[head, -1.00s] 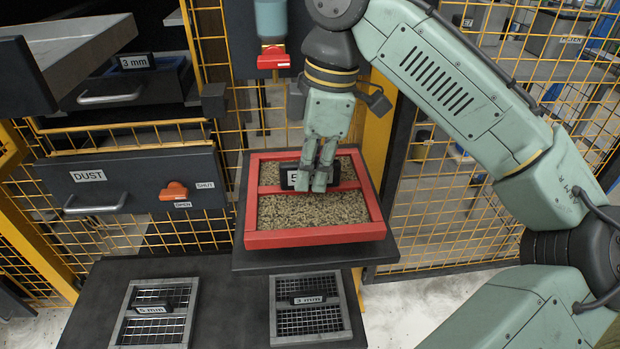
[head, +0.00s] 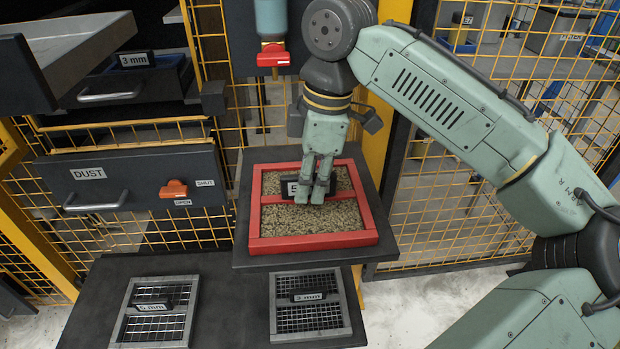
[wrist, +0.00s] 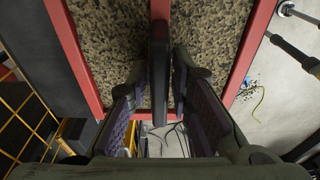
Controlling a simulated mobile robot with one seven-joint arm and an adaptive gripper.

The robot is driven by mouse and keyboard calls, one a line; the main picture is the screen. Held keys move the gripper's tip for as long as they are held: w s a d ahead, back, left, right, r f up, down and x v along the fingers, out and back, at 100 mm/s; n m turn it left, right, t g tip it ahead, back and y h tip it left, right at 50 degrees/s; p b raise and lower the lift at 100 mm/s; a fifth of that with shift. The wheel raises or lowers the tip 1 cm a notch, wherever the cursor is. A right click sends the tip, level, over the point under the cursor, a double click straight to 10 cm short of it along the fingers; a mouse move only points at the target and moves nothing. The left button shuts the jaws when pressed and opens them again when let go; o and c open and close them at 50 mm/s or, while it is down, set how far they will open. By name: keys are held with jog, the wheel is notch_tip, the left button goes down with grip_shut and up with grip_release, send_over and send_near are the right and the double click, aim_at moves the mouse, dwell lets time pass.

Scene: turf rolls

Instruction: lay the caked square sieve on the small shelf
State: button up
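The caked square sieve (head: 313,240) has a red frame with a crossbar, and its mesh is covered in tan grains. The fingers hide part of the label.
A lower dark bench (head: 230,310) holds a 5 mm sieve (head: 152,325) and a 3 mm sieve (head: 311,320). A DUST drawer (head: 130,185) with an orange latch is at left. Yellow mesh fencing (head: 450,200) stands at right.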

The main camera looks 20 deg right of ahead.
jog(key=shift+o, duration=0.9)
notch_tip(320, 180, up, 12)
jog(key=d+p, duration=0.1)
jog(key=shift+s+d+r, duration=0.15)
jog(key=shift+s+d, duration=0.1)
jog(key=shift+d, duration=0.15)
